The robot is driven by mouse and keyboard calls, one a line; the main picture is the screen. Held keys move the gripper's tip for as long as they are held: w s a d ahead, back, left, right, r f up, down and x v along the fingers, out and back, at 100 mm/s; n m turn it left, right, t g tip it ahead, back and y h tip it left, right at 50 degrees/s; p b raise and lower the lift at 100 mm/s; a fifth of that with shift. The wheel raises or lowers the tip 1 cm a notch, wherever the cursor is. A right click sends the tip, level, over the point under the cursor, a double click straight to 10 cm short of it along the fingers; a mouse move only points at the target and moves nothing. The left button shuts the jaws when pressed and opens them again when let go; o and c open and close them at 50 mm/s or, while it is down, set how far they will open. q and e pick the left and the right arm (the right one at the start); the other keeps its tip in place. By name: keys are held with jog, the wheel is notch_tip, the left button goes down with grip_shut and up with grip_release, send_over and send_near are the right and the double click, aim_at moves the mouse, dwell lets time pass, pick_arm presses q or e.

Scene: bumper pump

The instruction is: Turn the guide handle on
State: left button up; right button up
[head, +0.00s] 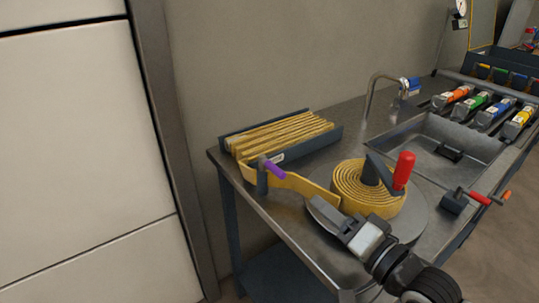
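A purple handle (272,168), which looks like the guide handle, sits on top of a short grey-blue post (262,184) near the left end of the metal bench. A yellow strip (305,189) runs past the post to a yellow coil (362,192) on a round grey turntable (416,218). My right gripper (326,213) comes in from the lower right, over the turntable's front left edge. It is apart from the purple handle, to its lower right. Its finger opening is not clear from this angle. My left gripper is not in view.
A red upright handle (404,170) stands by the coil. A tray (337,133) of folded yellow strips lies behind the purple handle. A sink (480,148), faucet (373,88), red-handled lever (472,197) and several coloured units stand to the right. A pale cabinet is at left.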

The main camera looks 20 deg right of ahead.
aim_at(266, 161)
jog(key=shift+x, duration=0.85)
jog(key=p+x, duration=0.1)
jog(key=x, duration=1.2)
jog(key=shift+w+a, duration=0.2)
jog(key=shift+w, duration=0.1)
grip_shut()
